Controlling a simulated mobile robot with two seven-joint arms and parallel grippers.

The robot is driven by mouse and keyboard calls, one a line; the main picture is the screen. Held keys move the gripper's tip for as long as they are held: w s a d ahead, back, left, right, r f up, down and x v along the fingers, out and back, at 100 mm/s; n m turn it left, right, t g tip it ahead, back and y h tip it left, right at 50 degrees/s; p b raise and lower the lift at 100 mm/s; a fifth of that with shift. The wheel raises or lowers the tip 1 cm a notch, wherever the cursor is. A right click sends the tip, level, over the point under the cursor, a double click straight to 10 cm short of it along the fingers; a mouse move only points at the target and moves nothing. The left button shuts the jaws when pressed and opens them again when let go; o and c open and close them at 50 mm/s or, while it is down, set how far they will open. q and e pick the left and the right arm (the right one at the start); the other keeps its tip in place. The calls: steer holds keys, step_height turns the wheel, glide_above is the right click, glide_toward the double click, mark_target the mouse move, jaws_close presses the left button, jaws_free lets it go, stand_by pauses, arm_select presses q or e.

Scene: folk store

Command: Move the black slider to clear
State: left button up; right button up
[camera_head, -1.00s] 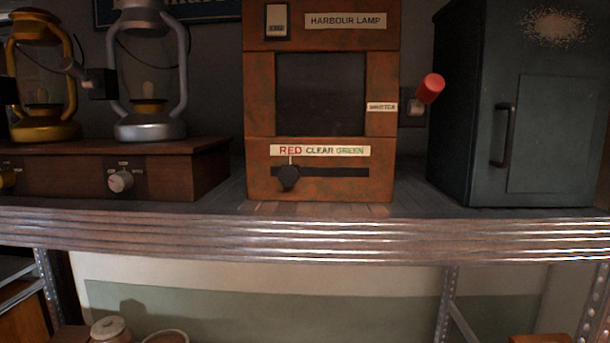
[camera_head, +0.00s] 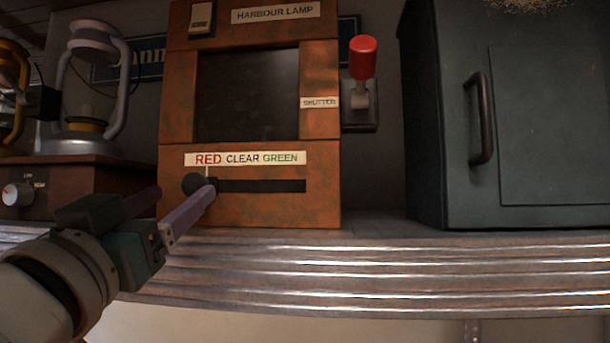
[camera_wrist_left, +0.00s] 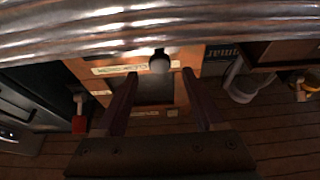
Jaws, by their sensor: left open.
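The black slider knob (camera_head: 194,184) sits at the left end of its dark slot (camera_head: 262,186), below the word RED on the RED CLEAR GREEN label (camera_head: 245,158). The slot is in the front of the rusty orange harbour lamp box (camera_head: 322,190). My left gripper (camera_head: 186,192) is open at the slider, one finger overlapping the knob's lower right edge in the head view. In the left wrist view, turned upside down, the knob (camera_wrist_left: 159,63) shows between and a little beyond the two spread fingertips (camera_wrist_left: 160,78). I cannot tell whether a finger touches it. My right gripper is not in view.
A red-handled shutter lever (camera_head: 362,62) stands right of the box. A dark green metal cabinet (camera_head: 530,130) is farther right. A silver lantern (camera_head: 90,145) stands on a wooden base (camera_head: 75,178) at left. The ridged metal shelf edge (camera_head: 400,265) runs below.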

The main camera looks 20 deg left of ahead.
mark_target(193, 185)
arm_select(q)
steer(key=p+x, duration=0.2)
steer(key=x, duration=0.2)
steer(key=shift+w+a+r, duration=0.15)
steer(key=shift+w+r, duration=0.05)
steer(key=shift+r, duration=0.05)
steer(key=shift+w+a+r, duration=0.1)
steer(key=shift+w, duration=0.5)
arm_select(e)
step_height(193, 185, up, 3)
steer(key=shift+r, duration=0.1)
arm_select(q)
jaws_close()
stand_by(0.4)
